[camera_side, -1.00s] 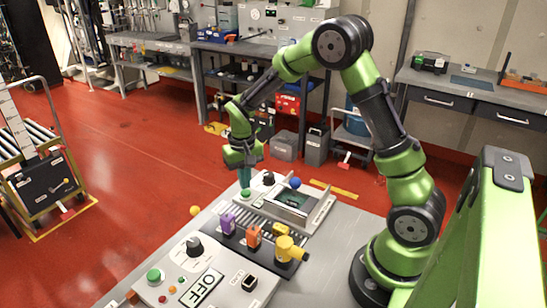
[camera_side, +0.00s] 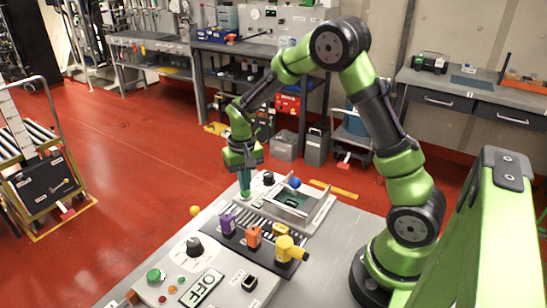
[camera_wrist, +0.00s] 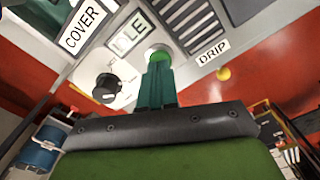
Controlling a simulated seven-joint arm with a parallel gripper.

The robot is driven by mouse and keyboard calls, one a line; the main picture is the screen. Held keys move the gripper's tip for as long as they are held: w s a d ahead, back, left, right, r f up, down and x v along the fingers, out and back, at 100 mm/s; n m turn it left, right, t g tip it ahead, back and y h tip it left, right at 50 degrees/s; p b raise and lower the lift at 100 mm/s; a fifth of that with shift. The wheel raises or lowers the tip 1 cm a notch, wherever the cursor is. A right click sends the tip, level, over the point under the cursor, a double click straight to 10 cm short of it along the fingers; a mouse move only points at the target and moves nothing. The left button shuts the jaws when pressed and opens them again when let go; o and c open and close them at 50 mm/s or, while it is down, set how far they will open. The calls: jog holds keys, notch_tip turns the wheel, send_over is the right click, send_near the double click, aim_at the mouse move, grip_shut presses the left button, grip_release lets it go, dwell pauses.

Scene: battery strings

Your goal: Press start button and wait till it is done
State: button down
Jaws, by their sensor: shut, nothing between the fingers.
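A green button (camera_wrist: 158,52) sits on a light panel beside a label reading IDLE in the wrist view. It also shows in the side view (camera_side: 245,195), at the far end of the bench. My gripper (camera_wrist: 157,62) is shut and empty, with its teal fingertips at the button and covering part of it. In the side view my gripper (camera_side: 245,190) points down onto the same button. I cannot tell whether the button is pressed in. A black knob (camera_wrist: 106,88) stands beside it in the wrist view. A second green button (camera_side: 154,275) is on the near panel.
The near panel has a black dial (camera_side: 194,246) and a sign reading OFF (camera_side: 202,288). Purple (camera_side: 228,223), orange (camera_side: 253,237) and yellow (camera_side: 288,249) parts stand in a row. A tray-like station (camera_side: 295,201) with a blue ball (camera_side: 295,182) lies right of my gripper.

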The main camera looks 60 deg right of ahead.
aim_at(248, 193)
jog(key=shift+f, duration=0.85)
jog(key=shift+r, duration=3.05)
jog(key=shift+s+a+f, duration=0.2)
jog(key=shift+s+f, duration=0.1)
jog(key=shift+s, duration=0.2)
jog(key=s+a+r+n+t+y, duration=0.1)
jog(key=s+a+r+t, duration=0.2)
jog(key=s+r, duration=0.5)
jog(key=s+a+r+n+t+y, duration=0.1)
jog(key=s+a+r+t, duration=0.3)
jog(key=s+r, duration=0.4)
jog(key=shift+s+a, duration=0.65)
jog(key=shift+a, duration=0.2)
